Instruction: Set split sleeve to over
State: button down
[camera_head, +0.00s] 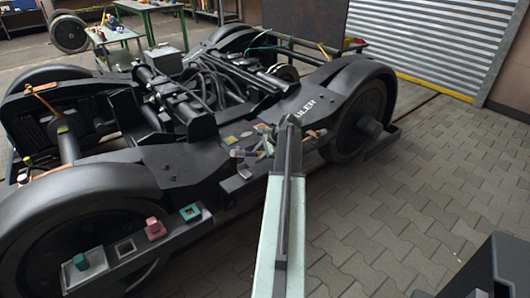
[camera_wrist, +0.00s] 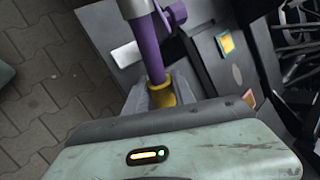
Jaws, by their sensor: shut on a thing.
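A purple lever (camera_wrist: 150,52) with a yellow end piece (camera_wrist: 162,95) reaches down between the fingers of my gripper (camera_wrist: 161,91) in the wrist view. The gripper is shut on the yellow end. At its top the lever joins a grey cylinder (camera_wrist: 132,8) and a second purple part (camera_wrist: 176,14), which look like the split sleeve; the cylinder is cut off by the picture edge. In the head view the purple piece (camera_head: 238,153) is small, on the near side of the dark bogie (camera_head: 180,153). My gripper there is mostly hidden by my arm.
A white plate (camera_wrist: 126,54) lies left of the lever, and an orange-and-teal square (camera_wrist: 226,43) is at its right. Paved floor (camera_head: 430,190) is free at right.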

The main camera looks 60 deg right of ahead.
jog(key=c, duration=1)
grip_release()
jog(key=shift+s+a+r, duration=0.1)
jog(key=shift+s+a, duration=0.05)
jog(key=shift+s, duration=0.05)
jog(key=shift+c, duration=0.2)
jog(key=shift+w, duration=0.1)
jog(key=p+v, duration=0.6)
jog(key=v, duration=0.2)
